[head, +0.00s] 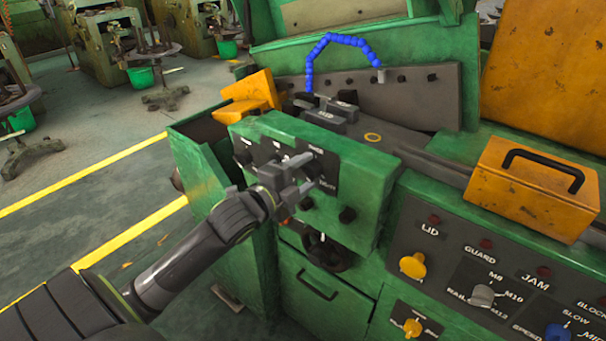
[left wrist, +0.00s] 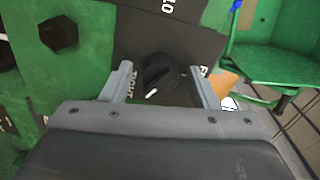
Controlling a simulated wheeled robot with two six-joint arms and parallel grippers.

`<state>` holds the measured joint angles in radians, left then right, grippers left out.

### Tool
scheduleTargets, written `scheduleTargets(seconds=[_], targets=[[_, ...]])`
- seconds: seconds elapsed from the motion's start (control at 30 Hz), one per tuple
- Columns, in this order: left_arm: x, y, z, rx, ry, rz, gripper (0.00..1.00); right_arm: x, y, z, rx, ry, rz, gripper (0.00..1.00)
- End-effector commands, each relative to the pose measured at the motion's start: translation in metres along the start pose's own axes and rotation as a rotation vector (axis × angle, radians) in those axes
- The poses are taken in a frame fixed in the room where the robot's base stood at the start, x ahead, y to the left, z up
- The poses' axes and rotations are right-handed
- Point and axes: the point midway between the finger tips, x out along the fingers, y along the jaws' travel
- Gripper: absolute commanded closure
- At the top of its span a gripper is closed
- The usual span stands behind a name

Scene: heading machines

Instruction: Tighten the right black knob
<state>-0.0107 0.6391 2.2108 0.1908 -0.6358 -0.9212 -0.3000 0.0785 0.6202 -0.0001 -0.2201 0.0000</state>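The right black knob (head: 314,166) is on the dark label panel of the green machine box. In the left wrist view the round black knob (left wrist: 160,77) has a white pointer line and a "TIGHT" label at its left. My left gripper (head: 308,173) is open at this knob. Its two fingers (left wrist: 162,82) show to the left and right of the knob with gaps on both sides. I cannot tell how far the fingers reach along the knob. Another black knob (head: 243,157) is on the left of the same panel. My right gripper is not in view.
Black bolt-like knobs (head: 347,215) stick out below the panel. A black handwheel (head: 328,252) is under the box. At the right are a yellow box (head: 534,190) with a handle and a control panel (head: 448,262) with coloured knobs. Open floor (head: 110,180) lies at the left.

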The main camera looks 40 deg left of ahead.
Motion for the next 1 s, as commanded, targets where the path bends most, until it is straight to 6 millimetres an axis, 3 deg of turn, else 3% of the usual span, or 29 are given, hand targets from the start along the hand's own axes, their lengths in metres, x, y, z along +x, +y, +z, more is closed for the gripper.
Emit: scheduleTargets(seconds=[0.43, 1.0], targets=[[-0.009, 0.0, 0.0, 0.003, 0.001, -0.001, 0.42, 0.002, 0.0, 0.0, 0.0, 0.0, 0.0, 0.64], [-0.1, -0.001, 0.0, 0.005, -0.001, 0.003, 0.42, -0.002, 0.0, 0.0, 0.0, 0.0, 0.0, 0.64]])
